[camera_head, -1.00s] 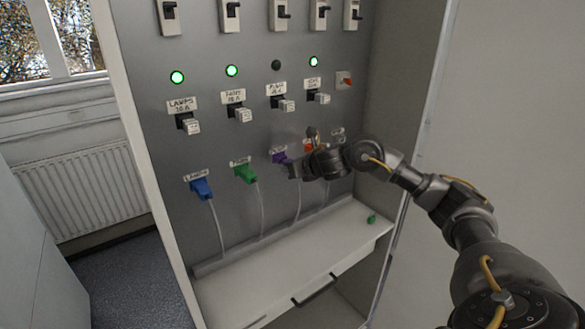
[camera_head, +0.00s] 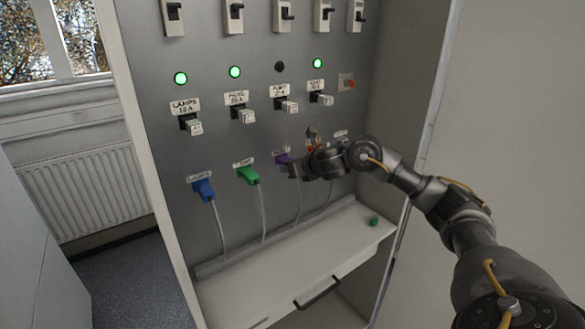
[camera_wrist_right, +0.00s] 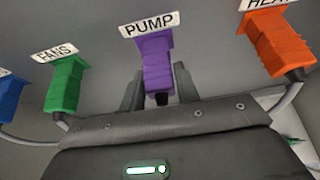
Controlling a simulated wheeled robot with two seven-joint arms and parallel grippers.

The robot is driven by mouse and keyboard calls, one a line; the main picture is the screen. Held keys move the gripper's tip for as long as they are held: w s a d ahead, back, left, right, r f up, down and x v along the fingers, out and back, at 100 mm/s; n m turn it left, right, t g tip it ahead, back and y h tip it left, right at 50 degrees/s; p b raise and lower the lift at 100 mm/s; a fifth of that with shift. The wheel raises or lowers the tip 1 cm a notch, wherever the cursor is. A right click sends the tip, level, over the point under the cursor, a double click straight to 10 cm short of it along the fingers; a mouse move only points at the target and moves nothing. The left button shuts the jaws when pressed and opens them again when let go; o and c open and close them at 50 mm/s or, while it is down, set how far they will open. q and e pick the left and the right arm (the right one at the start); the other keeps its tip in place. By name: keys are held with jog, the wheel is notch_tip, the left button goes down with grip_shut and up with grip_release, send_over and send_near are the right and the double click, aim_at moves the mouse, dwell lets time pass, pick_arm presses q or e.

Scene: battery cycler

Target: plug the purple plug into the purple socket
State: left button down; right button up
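The purple plug (camera_head: 283,160) sits at the panel under the PUMP label, and it also shows in the right wrist view (camera_wrist_right: 157,62). It hides the purple socket behind it. A cable hangs down below it. My right gripper (camera_head: 294,171) is at the plug in the head view. In the right wrist view my right gripper (camera_wrist_right: 158,82) has one finger on each side of the plug's lower part, very close to it. Whether the fingers touch the plug cannot be made out. My left gripper is not in view.
A blue plug (camera_head: 203,189) and a green plug (camera_head: 248,175) sit to the left. An orange plug (camera_wrist_right: 277,45) is close on the right. Breaker switches and lamps are above. A white shelf (camera_head: 290,266) with a small green object (camera_head: 374,221) is below.

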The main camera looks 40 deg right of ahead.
jog(key=o, duration=0.4)
jog(key=shift+s, duration=0.1)
jog(key=b+v, duration=0.1)
jog(key=v, duration=0.9)
jog(key=shift+s+r+b, duration=0.2)
jog(key=shift+s+b, duration=0.1)
jog(key=shift+s, duration=0.05)
jog(key=shift+a, duration=0.1)
